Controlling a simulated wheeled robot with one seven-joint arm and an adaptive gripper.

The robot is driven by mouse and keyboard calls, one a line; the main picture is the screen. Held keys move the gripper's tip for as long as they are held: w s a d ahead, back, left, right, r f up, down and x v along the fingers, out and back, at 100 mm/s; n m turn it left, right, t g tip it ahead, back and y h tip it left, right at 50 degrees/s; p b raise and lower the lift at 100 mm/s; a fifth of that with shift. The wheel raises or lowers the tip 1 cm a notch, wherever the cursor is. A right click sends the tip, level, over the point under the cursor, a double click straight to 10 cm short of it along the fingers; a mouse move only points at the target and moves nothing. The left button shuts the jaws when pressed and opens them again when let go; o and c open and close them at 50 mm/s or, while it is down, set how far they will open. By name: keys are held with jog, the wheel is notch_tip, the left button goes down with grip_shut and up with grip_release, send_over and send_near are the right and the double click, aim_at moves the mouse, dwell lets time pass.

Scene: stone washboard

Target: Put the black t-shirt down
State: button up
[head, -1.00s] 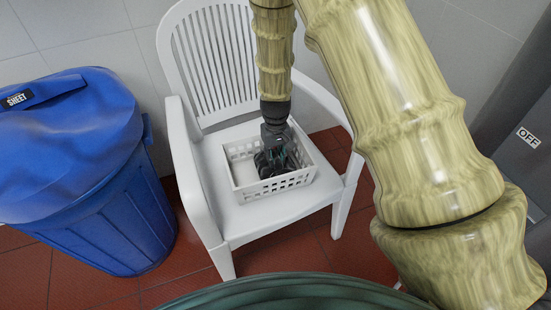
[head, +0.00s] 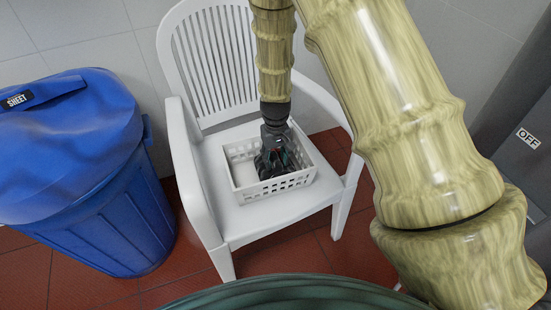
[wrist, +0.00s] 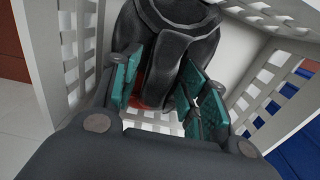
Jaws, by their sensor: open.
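The black t-shirt (wrist: 180,48) is a dark folded bundle inside the white basket (wrist: 65,48), seen in the wrist view. It rests low in the basket between and beyond my fingers. My gripper (wrist: 160,85) is open, with teal-padded fingers on either side of the near part of the shirt. In the head view my gripper (head: 275,163) points down into the basket (head: 287,184), which stands on the seat of a white plastic chair (head: 243,219). There the gripper and shirt are both dark and hard to tell apart. A small red patch shows beside the shirt in the wrist view.
A large blue bin (head: 100,220) stands left of the chair. The chair's armrests (head: 191,165) and slatted back (head: 205,65) surround the basket. A grey unit marked OFF (head: 527,138) is at the right. Red tiled floor shows in front of the chair.

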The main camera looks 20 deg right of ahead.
notch_tip(320, 180, up, 12)
jog(key=p, duration=0.2)
jog(key=shift+f, duration=0.15)
